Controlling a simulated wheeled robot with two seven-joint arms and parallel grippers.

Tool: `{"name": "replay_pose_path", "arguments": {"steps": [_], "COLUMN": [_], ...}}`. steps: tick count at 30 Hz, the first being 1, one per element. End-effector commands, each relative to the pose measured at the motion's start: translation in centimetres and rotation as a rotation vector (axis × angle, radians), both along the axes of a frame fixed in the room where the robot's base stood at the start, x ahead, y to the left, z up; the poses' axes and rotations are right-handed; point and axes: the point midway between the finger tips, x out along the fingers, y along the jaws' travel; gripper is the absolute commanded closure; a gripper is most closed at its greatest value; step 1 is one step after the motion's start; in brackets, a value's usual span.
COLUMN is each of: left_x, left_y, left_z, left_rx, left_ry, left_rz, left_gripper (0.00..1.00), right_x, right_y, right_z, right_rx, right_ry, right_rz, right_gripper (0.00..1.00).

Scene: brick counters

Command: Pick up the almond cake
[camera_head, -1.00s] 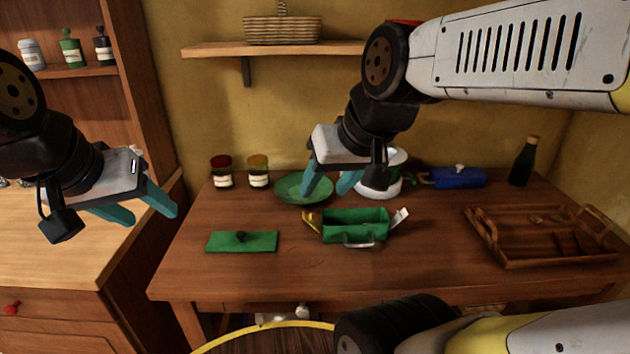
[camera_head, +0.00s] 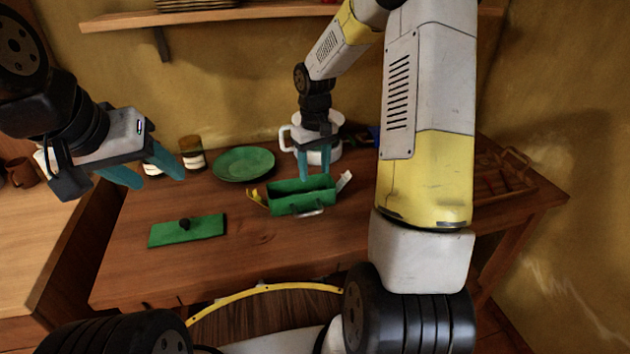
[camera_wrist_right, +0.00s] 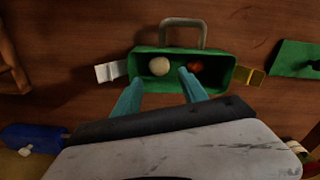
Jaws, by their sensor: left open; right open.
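A green open box (camera_head: 318,208) with a metal handle stands on the wooden table, and it also shows in the right wrist view (camera_wrist_right: 150,69). Inside lie a pale round item (camera_wrist_right: 159,66), which may be the almond cake, and a reddish item (camera_wrist_right: 195,67). Both are hidden in the head view. My right gripper (camera_head: 314,168) is open and points down above the box's back side. In the wrist view its open fingertips (camera_wrist_right: 160,80) flank the pale item's near side, apart from it. My left gripper (camera_head: 157,174) is open and empty, over the table's left side.
A green lid (camera_head: 200,231) lies left of the box. A wooden tray (camera_head: 505,178) is at the right, partly behind my arm. The front middle of the table is clear.

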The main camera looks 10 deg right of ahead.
Motion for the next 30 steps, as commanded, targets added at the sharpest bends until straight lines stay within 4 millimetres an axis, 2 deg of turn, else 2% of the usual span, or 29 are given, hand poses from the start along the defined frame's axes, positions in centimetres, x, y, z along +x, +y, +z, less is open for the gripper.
{"name": "replay_pose_path", "arguments": {"steps": [11, 18, 22, 28, 30], "left_x": [0.0, 0.0, 0.0, 0.0, 0.0], "left_y": [0.0, 0.0, 0.0, 0.0, 0.0], "left_z": [0.0, 0.0, 0.0, 0.0, 0.0], "left_rx": [0.000, 0.000, 0.000, 0.000, 0.000], "left_ry": [0.000, 0.000, 0.000, 0.000, 0.000], "left_rz": [0.000, 0.000, 0.000, 0.000, 0.000], "left_gripper": [0.46, 0.46, 0.46, 0.46, 0.46], "right_x": [0.2, 0.4, 0.5, 0.5, 0.5], "right_y": [0.0, 0.0, 0.0, 0.0, 0.0], "right_z": [-4.1, -7.6, -8.3, -8.3, -8.3], "right_rx": [0.001, 0.001, 0.001, 0.001, 0.001], "right_ry": [0.011, 0.011, 0.008, 0.008, 0.008], "right_rz": [0.004, 0.005, 0.003, 0.003, 0.003], "right_gripper": [0.50, 0.50, 0.50, 0.50, 0.63]}}
